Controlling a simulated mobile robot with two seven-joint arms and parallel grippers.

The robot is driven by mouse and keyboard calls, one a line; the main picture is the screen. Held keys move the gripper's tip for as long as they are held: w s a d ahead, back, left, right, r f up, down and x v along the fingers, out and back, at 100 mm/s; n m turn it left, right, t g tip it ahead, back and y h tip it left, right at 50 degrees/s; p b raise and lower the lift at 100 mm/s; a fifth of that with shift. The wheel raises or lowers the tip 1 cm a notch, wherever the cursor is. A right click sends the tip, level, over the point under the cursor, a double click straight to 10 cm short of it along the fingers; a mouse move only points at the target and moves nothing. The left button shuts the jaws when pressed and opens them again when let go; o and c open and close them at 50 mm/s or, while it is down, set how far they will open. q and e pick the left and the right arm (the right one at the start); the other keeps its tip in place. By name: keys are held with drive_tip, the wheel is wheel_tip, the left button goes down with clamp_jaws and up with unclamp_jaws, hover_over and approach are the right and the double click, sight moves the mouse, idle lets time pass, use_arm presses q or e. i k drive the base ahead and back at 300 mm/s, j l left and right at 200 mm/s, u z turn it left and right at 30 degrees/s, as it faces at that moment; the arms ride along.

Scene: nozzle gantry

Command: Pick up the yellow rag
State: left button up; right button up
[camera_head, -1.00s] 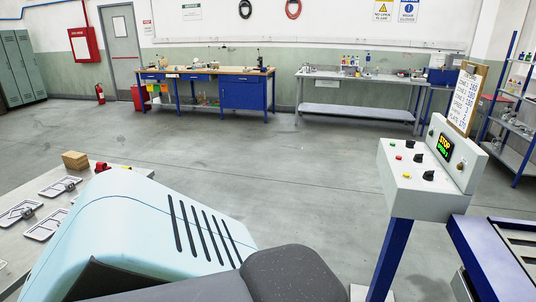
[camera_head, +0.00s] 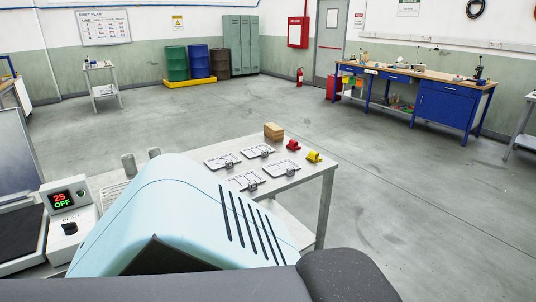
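A small yellow object (camera_head: 314,157), which looks like the yellow rag, lies near the right corner of the grey table (camera_head: 322,172). A red object (camera_head: 293,145) lies just behind and left of it. The yellow object is small in the view and its folds cannot be made out. Neither of my grippers is in view. My own light blue and dark grey body fills the lower middle and hides the near part of the table.
Several flat trays with clips (camera_head: 246,181) and a wooden block (camera_head: 273,131) are on the table. A control box reading "25 OFF" (camera_head: 68,215) is at the lower left. A blue workbench (camera_head: 445,105) stands behind. The floor right of the table is clear.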

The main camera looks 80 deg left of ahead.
sight(313, 156)
drive_tip(key=i+u, duration=0.1)
drive_tip(key=u, duration=1.25)
drive_tip(key=k+u, duration=0.1)
drive_tip(key=u, duration=0.3)
drive_tip(key=k+l+u, duration=0.1)
drive_tip(key=u, duration=0.3)
drive_tip(key=i+l+u, duration=0.35)
drive_tip(key=i+l, duration=0.2)
drive_tip(key=i, duration=0.4)
drive_tip(key=i+l+u, duration=0.35)
drive_tip(key=i+l, duration=0.4)
drive_tip(key=i, duration=0.1)
